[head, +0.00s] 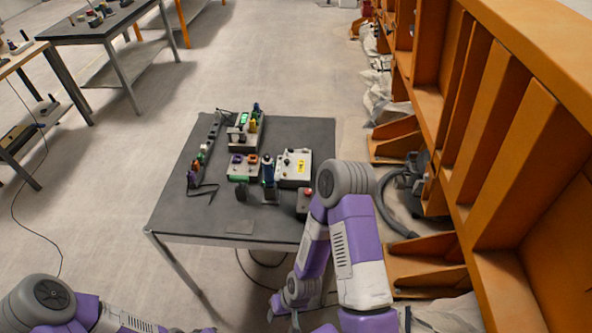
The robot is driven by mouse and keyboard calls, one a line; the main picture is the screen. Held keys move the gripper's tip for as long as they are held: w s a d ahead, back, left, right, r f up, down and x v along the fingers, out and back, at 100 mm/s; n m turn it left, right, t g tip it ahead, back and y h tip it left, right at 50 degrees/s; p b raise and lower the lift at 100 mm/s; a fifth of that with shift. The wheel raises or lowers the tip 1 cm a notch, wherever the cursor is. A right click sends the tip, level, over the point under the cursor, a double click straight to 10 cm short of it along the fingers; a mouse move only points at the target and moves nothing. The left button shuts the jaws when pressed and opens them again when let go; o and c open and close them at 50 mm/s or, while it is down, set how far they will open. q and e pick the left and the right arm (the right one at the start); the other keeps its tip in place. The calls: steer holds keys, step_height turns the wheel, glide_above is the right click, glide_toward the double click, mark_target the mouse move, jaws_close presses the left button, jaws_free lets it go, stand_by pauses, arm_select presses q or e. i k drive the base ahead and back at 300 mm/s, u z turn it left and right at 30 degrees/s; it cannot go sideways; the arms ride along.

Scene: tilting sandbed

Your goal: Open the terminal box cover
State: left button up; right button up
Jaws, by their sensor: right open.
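A light grey box with a yellow label (294,168) sits on the right half of the dark table. It looks like the terminal box, and its top looks closed, though the cover's edge is too small to make out. My right gripper (283,312) is low at the bottom of the view, in front of the table and well apart from the box. It looks open and empty, and my own right arm partly hides that area. My left arm shows at the bottom left, but its gripper is out of view.
Around the box on the table (180,217) stand a dark blue cylinder (268,170), a small module with purple and orange parts (243,167), and a rail strip (208,150). A red-button box (304,201) is near my right arm. Orange shelving (520,150) closes the right side.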

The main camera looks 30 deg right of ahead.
mark_target(297, 166)
steer(key=z, duration=1)
steer(key=i, duration=0.5)
steer(key=u, duration=0.9)
